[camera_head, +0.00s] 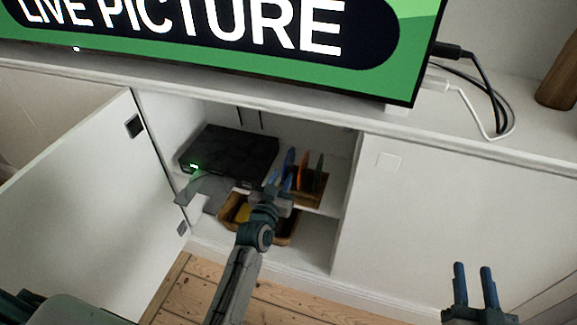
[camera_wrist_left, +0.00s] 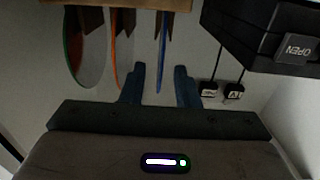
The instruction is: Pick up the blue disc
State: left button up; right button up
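The blue disc (camera_head: 288,168) stands on edge in a wooden rack (camera_head: 313,186) on the shelf inside the open cabinet. It is the leftmost disc there in the head view. In the left wrist view the blue disc (camera_wrist_left: 163,50) shows edge-on, between the two fingers in the picture. My left gripper (camera_wrist_left: 159,82) is open, its fingers apart with the disc's rim between them and no contact visible. In the head view my left gripper (camera_head: 279,184) is at the disc, its fingertips partly hard to make out. My right gripper (camera_head: 475,270) is open and empty outside the cabinet.
An orange disc (camera_head: 303,170) and a green-edged disc (camera_head: 318,172) stand beside the blue one. A black box (camera_head: 230,152) with a green light is left on the shelf. A basket (camera_head: 287,238) sits below. The open door (camera_head: 85,210) is at left.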

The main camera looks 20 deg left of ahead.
aim_at(286, 169)
pick_arm(q)
jog(key=w, duration=0.4)
jog(key=shift+w+f, duration=0.1)
grip_shut()
pick_arm(e)
jog(key=shift+f, duration=0.35)
